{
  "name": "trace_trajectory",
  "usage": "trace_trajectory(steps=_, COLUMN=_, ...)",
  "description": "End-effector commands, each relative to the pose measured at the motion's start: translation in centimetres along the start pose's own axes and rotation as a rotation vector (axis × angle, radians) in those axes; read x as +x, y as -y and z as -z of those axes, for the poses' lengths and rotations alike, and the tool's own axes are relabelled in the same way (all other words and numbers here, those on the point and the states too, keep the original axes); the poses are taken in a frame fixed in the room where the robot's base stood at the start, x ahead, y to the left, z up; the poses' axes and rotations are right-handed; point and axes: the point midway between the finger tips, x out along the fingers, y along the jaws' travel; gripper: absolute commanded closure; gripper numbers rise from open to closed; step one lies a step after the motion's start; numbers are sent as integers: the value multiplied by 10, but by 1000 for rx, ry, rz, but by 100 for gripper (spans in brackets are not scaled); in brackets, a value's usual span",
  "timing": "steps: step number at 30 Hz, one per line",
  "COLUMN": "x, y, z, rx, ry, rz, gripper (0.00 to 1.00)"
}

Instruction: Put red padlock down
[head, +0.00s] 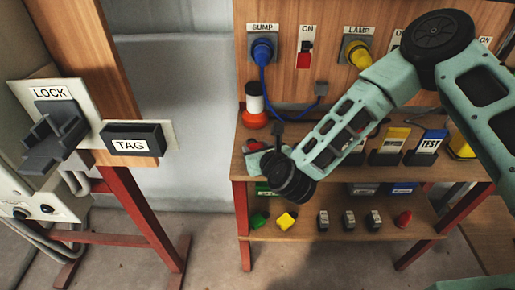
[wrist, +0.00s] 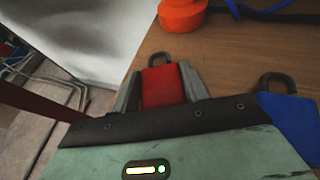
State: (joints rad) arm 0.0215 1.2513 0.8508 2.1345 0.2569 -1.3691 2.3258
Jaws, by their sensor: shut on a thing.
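The red padlock (wrist: 162,87) is between the two grey fingers of my gripper (wrist: 161,80) in the wrist view, with its dark shackle pointing away from me. The gripper is shut on it. The padlock is over the left end of the wooden bench top; whether it touches the wood I cannot tell. In the head view a small bit of red padlock (head: 253,145) shows at the bench's left end, and my arm and black wrist hide most of the gripper.
A blue padlock (wrist: 288,118) is close to the right of my gripper. An orange-based item (head: 254,120) stands behind. Labelled holders (head: 390,148) are farther right. The lower shelf (head: 330,231) carries several small items. A LOCK box (head: 55,130) and TAG box (head: 133,140) are at left.

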Motion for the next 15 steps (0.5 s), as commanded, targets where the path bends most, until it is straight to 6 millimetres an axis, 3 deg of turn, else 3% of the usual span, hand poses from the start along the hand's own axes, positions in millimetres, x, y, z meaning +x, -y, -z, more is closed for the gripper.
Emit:
trace_trajectory(steps=3, x=1, y=0, z=3, rx=0, ry=0, rz=0, gripper=81)
trace_trajectory(steps=4, x=1, y=0, z=4, rx=0, ry=0, rz=0, gripper=52)
trace_trajectory(steps=6, x=1, y=0, z=2, rx=0, ry=0, rz=0, gripper=33)
trace_trajectory(steps=15, x=0, y=0, z=1, rx=0, ry=0, rz=0, gripper=33)
